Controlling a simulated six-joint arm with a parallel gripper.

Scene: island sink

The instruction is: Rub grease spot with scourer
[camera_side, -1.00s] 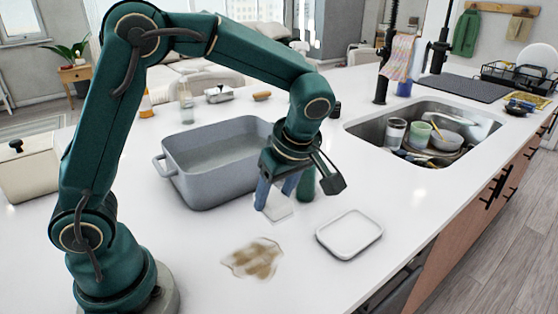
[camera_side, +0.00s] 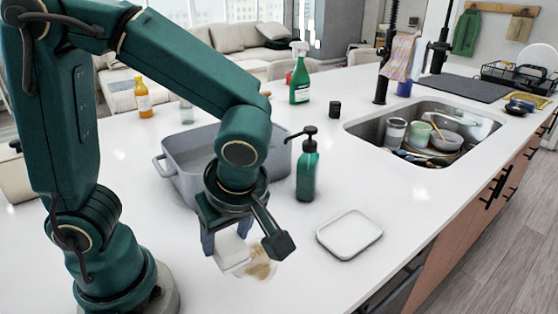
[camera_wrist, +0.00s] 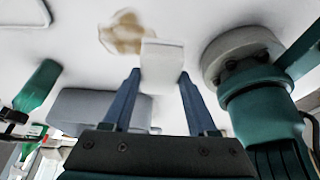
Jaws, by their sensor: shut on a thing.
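The scourer is a white block (camera_side: 231,252) held between the blue fingers of my gripper (camera_side: 227,240). In the wrist view the scourer (camera_wrist: 162,66) sits between the fingertips of my gripper (camera_wrist: 159,78). The grease spot (camera_side: 262,267) is a brown, irregular smear on the white counter. In the side view the scourer is at its left edge and hides part of it. In the wrist view the spot (camera_wrist: 123,35) shows just left of and above the scourer. The scourer is low over the counter; I cannot tell whether it touches.
A white dish (camera_side: 349,236) lies to the right. A green pump bottle (camera_side: 307,172) stands behind my gripper, beside the grey roasting pan (camera_side: 185,160). The sink (camera_side: 385,125) with dishes is at the back right. The counter's front right is clear.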

